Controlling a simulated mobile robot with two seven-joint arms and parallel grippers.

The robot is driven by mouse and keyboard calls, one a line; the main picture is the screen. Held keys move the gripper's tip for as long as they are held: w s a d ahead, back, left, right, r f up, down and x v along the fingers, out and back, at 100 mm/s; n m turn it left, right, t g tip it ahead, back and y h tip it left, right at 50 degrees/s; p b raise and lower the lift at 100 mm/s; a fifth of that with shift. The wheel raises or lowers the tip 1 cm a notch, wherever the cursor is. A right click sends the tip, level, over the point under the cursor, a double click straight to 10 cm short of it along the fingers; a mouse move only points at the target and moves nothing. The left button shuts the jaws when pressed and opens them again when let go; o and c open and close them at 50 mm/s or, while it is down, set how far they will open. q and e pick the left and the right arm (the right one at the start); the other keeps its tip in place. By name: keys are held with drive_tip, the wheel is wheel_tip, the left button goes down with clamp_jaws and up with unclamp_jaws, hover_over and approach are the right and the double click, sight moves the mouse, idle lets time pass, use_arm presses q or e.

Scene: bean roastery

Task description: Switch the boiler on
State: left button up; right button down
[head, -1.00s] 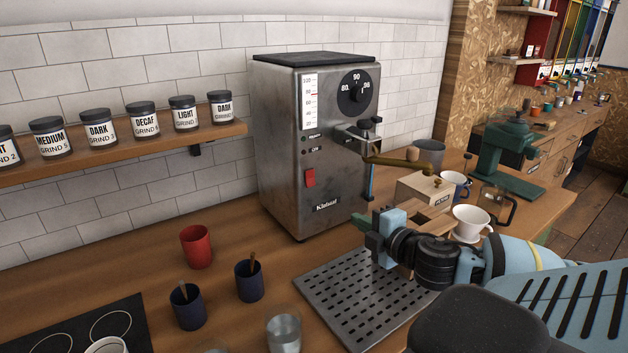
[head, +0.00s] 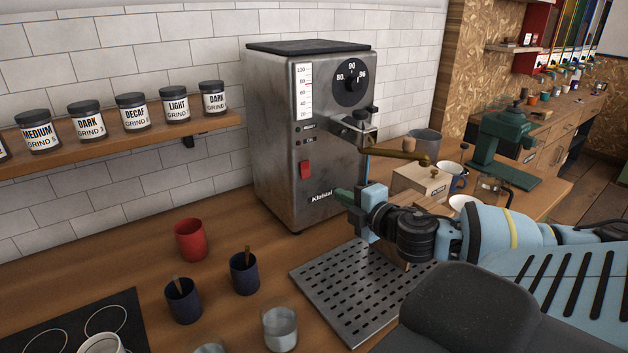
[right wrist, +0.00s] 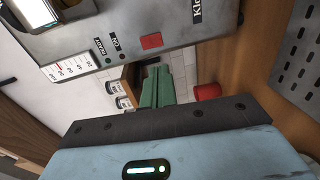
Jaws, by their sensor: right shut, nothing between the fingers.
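The boiler (head: 275,150) is a grey metal box with a dark top, standing on the counter against the tiled wall. Its red rocker switch (head: 304,170) sits on the front, above the maker's label; it also shows in the right wrist view (right wrist: 151,41). Above the switch are two small lamps, a level scale and a temperature dial (head: 351,84). My right gripper (head: 343,196) is shut and empty, in front of the boiler's lower right front, with its green fingertips pointing left. The fingertips are right of and below the switch, apart from it. My left gripper is not in view.
A perforated drip tray (head: 315,290) lies below my right gripper. A wooden box grinder (head: 420,183) with a crank stands right of the boiler. A red cup (head: 191,240) and two dark blue cups stand left on the counter. A jar shelf (head: 160,138) runs along the wall.

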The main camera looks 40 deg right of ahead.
drive_tip(key=w, duration=0.1)
approach(306, 177)
drive_tip(key=shift+w, duration=0.9)
drive_tip(key=shift+w+d+f+b, duration=0.15)
drive_tip(key=shift+w+b, duration=0.1)
drive_tip(key=shift+w, duration=0.4)
drive_tip(key=shift+w+d+b, duration=0.15)
drive_tip(key=shift+w+b, duration=0.05)
drive_tip(key=shift+w, duration=0.5)
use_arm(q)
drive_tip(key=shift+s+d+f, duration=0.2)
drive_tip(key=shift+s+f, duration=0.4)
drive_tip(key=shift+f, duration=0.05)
use_arm(e)
drive_tip(key=shift+w+d+f, duration=0.1)
drive_tip(key=shift+w, duration=1.1)
